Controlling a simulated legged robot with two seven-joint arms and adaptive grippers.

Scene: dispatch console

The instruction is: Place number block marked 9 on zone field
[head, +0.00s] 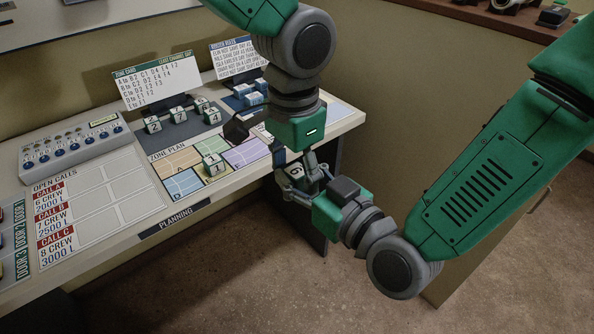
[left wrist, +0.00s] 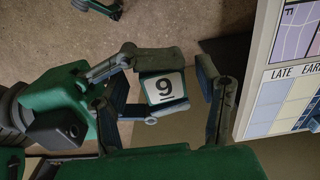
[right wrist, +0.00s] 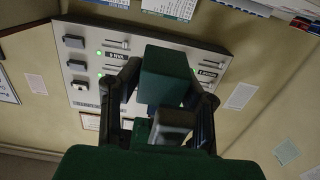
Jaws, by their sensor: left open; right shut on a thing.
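The number block marked 9 (left wrist: 165,88) is held in my right gripper (head: 300,181), in the air off the console's front right edge. Its white face with the 9 shows clearly in the left wrist view. My left gripper (left wrist: 163,76) is open, with its fingers on either side of the block; whether they touch it is unclear. In the head view the two grippers meet and partly hide the block. The zone plan (head: 183,184), with coloured fields, lies on the console to the left of the grippers. A block marked 1 (head: 213,161) stands on it.
Blocks marked 2 (head: 153,124), 7 and 4 stand on a dark pad behind the zone plan. Upright text cards (head: 155,82) stand behind them. A button panel (head: 75,142) and open-calls sheet (head: 95,205) occupy the left. Open floor (head: 250,280) lies in front.

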